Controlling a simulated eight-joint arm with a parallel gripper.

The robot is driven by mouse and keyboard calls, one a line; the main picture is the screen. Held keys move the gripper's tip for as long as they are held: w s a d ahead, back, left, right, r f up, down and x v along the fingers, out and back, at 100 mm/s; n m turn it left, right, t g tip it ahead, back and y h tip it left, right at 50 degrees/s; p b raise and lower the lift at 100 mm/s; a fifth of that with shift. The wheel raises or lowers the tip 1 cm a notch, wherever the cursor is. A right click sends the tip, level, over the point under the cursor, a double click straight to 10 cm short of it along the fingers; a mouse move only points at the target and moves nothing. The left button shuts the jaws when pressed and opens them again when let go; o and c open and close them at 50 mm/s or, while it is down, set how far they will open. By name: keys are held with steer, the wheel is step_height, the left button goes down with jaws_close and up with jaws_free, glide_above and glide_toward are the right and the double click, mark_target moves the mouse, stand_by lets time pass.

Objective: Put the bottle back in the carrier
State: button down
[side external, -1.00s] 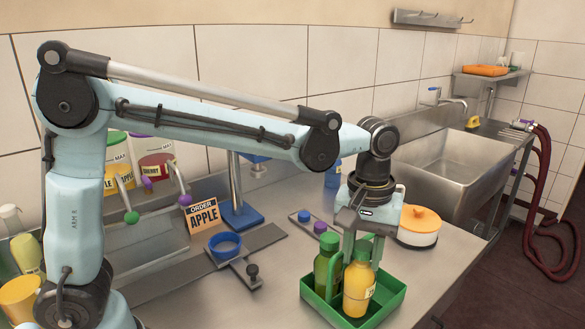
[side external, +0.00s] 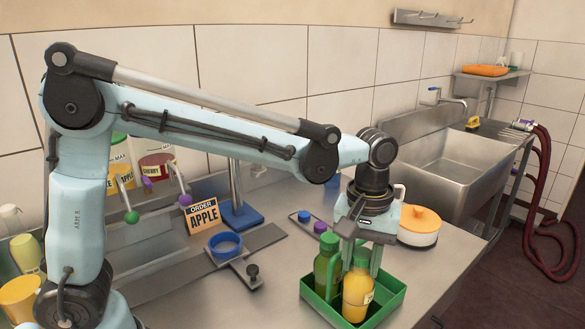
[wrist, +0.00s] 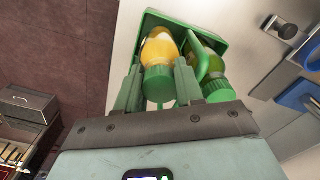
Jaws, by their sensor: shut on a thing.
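A yellow-orange bottle (side external: 357,293) with a green cap and pale label is upright in the green carrier (side external: 393,293). My gripper (side external: 362,264) is shut on this bottle near its top, with one finger on each side. In the wrist view the yellow bottle (wrist: 160,55) shows between my fingers (wrist: 157,92). I cannot tell whether its base rests on the carrier floor. A green bottle (side external: 326,270) with a green cap stands beside it in the carrier, left of it in the side view. This second bottle (wrist: 209,75) is right of my fingers in the wrist view.
A blue ring holder (side external: 225,246) and black knob (side external: 252,271) lie left of the carrier. Small blue and purple caps (side external: 304,216) sit on a plate behind it.

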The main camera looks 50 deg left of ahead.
steer(key=shift+f, duration=0.4)
stand_by(0.3)
steer(key=c, duration=0.6)
jaws_free()
steer(key=shift+c, duration=0.2)
steer(key=shift+r, duration=0.1)
steer(key=shift+r, duration=4.4)
steer(key=shift+a, duration=0.1)
steer(key=s+a+f+m+t, duration=0.3)
steer(key=s+a, duration=0.1)
steer(key=a, duration=0.3)
steer(key=s+a+f+m+t, duration=0.2)
steer(key=s+a+f+t, duration=0.2)
steer(key=a, duration=0.3)
steer(key=shift+s+m, duration=0.4)
steer(key=shift+s, duration=0.3)
